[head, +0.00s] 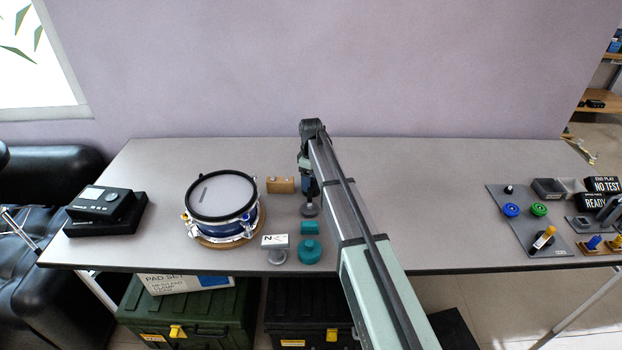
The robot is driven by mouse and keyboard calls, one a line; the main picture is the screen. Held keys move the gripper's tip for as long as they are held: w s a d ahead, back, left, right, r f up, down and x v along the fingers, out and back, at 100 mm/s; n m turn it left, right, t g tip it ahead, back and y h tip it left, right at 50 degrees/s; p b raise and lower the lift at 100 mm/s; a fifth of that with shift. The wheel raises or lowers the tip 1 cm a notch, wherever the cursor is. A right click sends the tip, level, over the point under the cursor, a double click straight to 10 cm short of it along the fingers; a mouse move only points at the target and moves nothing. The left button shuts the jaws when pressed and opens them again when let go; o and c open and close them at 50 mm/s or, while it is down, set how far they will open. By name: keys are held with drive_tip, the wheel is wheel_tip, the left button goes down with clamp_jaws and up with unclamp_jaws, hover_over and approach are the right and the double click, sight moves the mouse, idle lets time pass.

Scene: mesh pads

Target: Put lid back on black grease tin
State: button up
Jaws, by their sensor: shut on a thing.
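My gripper (309,199) points down over the table, right of the drum, and is shut on a small dark grey round piece. This piece (309,210) looks like the lid. It is low, at or just above the table; I cannot tell whether it touches anything below. I cannot make out the black grease tin for certain; it may be under the round piece or behind my arm.
A drum (223,195) stands to the left, a wooden block (280,185) behind. In front are a teal block (309,228), a teal round pot (310,251) and a grey round stand (278,256) with a white label.

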drive_tip(key=o, duration=1)
drive_tip(key=shift+r, duration=3.5)
clamp_jaws()
drive_tip(key=shift+f, duration=2.35)
